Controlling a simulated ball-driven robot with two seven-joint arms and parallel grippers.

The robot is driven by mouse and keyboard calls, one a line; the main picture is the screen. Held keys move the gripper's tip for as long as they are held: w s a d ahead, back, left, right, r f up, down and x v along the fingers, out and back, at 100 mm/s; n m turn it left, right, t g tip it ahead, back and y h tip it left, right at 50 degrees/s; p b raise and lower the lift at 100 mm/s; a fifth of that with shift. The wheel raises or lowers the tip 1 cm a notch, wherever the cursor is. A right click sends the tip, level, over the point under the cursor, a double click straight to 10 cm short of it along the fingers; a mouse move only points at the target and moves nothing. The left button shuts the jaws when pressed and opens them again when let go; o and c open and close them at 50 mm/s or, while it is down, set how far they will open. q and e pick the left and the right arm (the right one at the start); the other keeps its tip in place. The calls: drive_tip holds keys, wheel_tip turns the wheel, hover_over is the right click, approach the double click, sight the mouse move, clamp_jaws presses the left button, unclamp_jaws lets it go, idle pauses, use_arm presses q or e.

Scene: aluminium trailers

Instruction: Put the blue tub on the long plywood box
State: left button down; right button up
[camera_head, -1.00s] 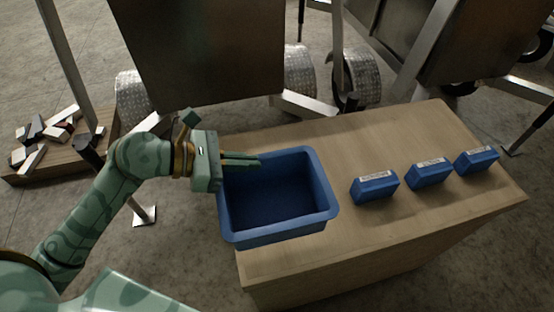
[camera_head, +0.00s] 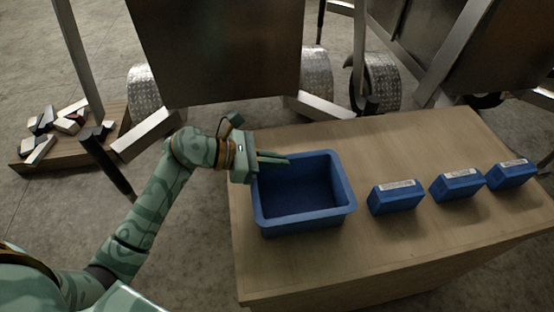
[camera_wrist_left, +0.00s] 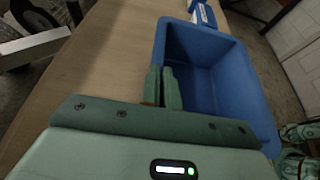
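The blue tub (camera_head: 303,221) is an open, empty rectangular bin at the left end of the plywood box (camera_head: 420,240), upright and over its top. I cannot tell whether its base touches the wood. My left gripper (camera_head: 272,158) is at the tub's far left rim. In the left wrist view the two fingers (camera_wrist_left: 163,88) are close together at the rim of the tub (camera_wrist_left: 240,85), one on each side of its wall, shut on it. The bare wood of the box (camera_wrist_left: 110,60) shows beside it.
Several labelled blue blocks (camera_head: 396,197) stand in a row on the box, right of the tub. A low wooden tray (camera_head: 50,156) of scraps lies on the floor at left. Metal trailers (camera_head: 215,50) stand behind. The box's front top is clear.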

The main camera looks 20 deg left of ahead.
use_arm(q)
drive_tip(key=shift+f, duration=0.15)
drive_tip(key=c, duration=1.6)
unclamp_jaws()
drive_tip(key=shift+c, duration=0.2)
